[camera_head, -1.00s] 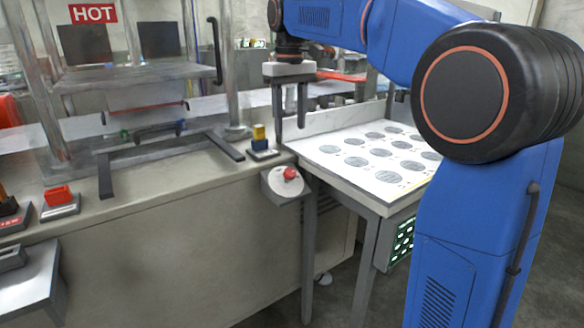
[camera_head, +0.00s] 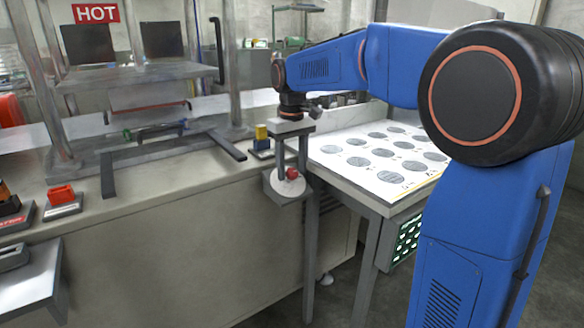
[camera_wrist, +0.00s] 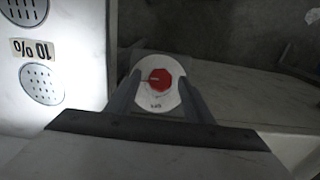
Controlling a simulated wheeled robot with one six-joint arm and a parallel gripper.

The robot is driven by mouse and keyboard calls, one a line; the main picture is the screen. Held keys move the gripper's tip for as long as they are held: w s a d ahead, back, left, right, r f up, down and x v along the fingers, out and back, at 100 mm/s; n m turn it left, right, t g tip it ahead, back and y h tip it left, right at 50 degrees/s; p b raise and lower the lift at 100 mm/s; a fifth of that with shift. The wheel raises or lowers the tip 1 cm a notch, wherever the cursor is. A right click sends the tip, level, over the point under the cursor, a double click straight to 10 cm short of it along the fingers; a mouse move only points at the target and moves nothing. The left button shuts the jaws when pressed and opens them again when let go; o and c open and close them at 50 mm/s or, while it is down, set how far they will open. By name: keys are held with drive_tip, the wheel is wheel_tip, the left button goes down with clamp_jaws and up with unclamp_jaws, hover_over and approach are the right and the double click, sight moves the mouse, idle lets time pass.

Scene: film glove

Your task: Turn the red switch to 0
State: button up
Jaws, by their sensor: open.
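The red switch (camera_head: 292,173) is a small red knob on a pale round plate, fixed on a grey box (camera_head: 278,188) at the front edge of the counter. In the wrist view the red knob (camera_wrist: 159,79) sits on its light plate (camera_wrist: 156,99), between my fingers as seen from above. A mark at the plate's lower edge is too small to read surely. My gripper (camera_head: 291,172) is open, pointing down over the switch, one finger on each side in the picture. I cannot tell whether the fingers touch the knob.
A table with a white sheet of dark discs (camera_head: 372,160) stands right of the switch. A yellow and blue block (camera_head: 262,138) sits on the counter just behind. Left are a press frame with a HOT sign (camera_head: 96,13) and a red block (camera_head: 62,194). Open floor lies in front.

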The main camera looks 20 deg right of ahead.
drive_tip(key=shift+c, duration=0.3)
drive_tip(key=c, duration=1)
drive_tip(key=shift+a+n, duration=0.1)
drive_tip(key=shift+n, duration=0.2)
drive_tip(key=n+t+h, duration=0.1)
drive_tip(key=n+h, duration=0.1)
drive_tip(key=n, duration=0.1)
drive_tip(key=shift+s+a, duration=0.15)
drive_tip(key=n+t, duration=0.1)
drive_tip(key=n, duration=0.1)
drive_tip(key=n+h, duration=0.1)
drive_tip(key=n, duration=0.1)
drive_tip(key=shift+s+a+f+t, duration=0.1)
drive_tip(key=shift+s+a+t, duration=0.05)
drive_tip(key=shift+t, duration=0.25)
drive_tip(key=n+t, duration=0.1)
drive_tip(key=n, duration=0.1)
drive_tip(key=n+t+h, duration=0.1)
drive_tip(key=n, duration=0.1)
drive_tip(key=shift+s+f, duration=0.1)
drive_tip(key=shift+s, duration=0.1)
drive_tip(key=n+t, duration=0.2)
drive_tip(key=n, duration=0.2)
drive_tip(key=shift+s+f, duration=0.1)
drive_tip(key=shift+s, duration=0.05)
drive_tip(key=shift+n, duration=0.5)
